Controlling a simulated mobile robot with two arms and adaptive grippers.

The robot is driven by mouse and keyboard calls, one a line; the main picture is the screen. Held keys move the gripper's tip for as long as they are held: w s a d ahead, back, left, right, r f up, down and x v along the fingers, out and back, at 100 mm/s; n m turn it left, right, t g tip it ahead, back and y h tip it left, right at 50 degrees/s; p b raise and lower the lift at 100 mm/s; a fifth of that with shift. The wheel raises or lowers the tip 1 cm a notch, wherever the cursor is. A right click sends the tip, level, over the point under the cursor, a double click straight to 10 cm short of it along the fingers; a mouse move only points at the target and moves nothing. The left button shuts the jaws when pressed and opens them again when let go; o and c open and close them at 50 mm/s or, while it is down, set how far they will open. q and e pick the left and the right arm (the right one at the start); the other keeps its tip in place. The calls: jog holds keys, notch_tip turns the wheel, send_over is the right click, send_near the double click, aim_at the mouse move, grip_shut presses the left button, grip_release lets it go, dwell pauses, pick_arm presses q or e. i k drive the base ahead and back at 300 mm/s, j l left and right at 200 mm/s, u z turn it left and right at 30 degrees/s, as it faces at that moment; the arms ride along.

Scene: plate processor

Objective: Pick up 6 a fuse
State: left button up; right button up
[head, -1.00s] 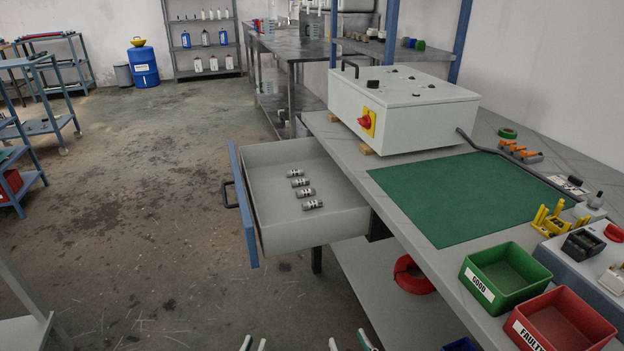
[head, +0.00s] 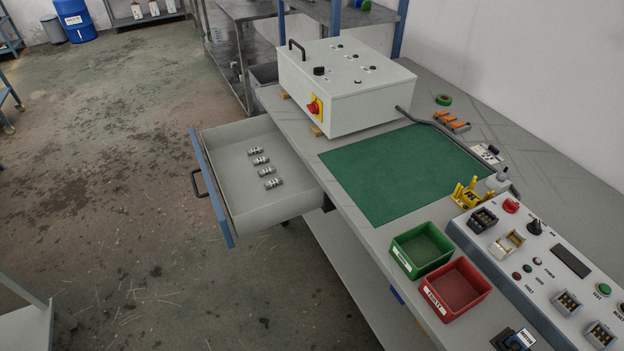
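Several small grey cylindrical fuses with light bands lie in a row in the open drawer (head: 280,212), which is pulled out on the left of the workbench. The nearest fuse (head: 273,183) lies towards the front of the row, and the farthest fuse (head: 254,151) towards the back. They lie apart from each other on the drawer floor. Neither of my grippers shows in the head view now, so nothing can be told of their fingers.
A white control box (head: 345,90) with a red switch stands behind a green mat (head: 400,170). A green bin (head: 421,250) and a red bin (head: 455,289) stand near the bench's front edge. A test panel (head: 540,270) is at right. The floor left of the drawer is clear.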

aim_at(272, 183)
jog(key=i+j+z, duration=0.2)
jog(key=j+z, duration=0.25)
jog(key=i+j+z, duration=0.1)
jog(key=j+z, duration=0.4)
jog(key=j, duration=0.2)
jog(key=j+z, duration=0.45)
jog(key=j, duration=0.2)
